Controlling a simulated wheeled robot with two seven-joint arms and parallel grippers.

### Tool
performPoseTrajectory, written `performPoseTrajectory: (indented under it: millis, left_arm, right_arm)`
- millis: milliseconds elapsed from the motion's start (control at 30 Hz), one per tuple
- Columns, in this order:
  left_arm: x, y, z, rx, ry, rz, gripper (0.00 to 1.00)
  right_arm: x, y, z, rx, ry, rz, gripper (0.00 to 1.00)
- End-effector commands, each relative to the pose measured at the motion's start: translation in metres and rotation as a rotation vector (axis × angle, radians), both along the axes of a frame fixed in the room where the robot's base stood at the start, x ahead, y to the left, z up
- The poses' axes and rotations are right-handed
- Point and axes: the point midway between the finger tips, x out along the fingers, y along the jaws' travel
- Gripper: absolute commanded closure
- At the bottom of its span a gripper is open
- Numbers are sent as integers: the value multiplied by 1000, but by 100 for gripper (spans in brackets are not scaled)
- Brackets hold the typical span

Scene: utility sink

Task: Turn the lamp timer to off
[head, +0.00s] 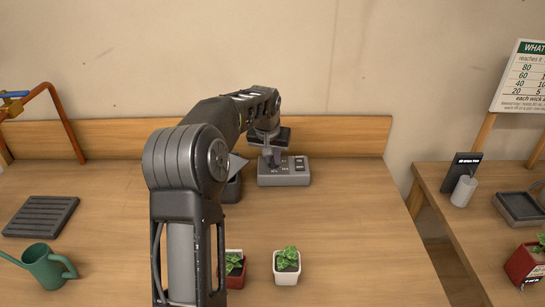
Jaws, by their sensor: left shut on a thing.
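The lamp timer (286,177) is a small grey box with dark markings on its top. It sits on the wooden table near the back board, a little right of the picture's middle. My left arm reaches over the table, and my left gripper (269,154) points down at the left part of the timer's top. It is shut on the timer's dark knob (272,157). The knob is mostly hidden by the gripper, so its setting cannot be read. My right gripper is not in view.
A red pot (236,273) and a white pot (287,268) with plants stand at the front. A dark grey object (232,188) is partly behind my arm. A slatted tray (40,216) and a green watering can (45,266) are left. A second table stands right, past a gap.

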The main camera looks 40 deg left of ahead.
Motion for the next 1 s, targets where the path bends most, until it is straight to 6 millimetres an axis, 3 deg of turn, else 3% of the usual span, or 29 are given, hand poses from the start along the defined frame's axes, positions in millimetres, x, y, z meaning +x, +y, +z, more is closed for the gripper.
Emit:
performPoseTrajectory:
  millis: [467,800,1000]
  left_arm:
    - [0,0,0,0,0,7,100]
    - [3,-5,0,1,1,232,100]
    - [3,-4,0,0,0,266,100]
  right_arm:
    - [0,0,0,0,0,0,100]
    - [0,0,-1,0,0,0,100]
    - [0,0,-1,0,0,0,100]
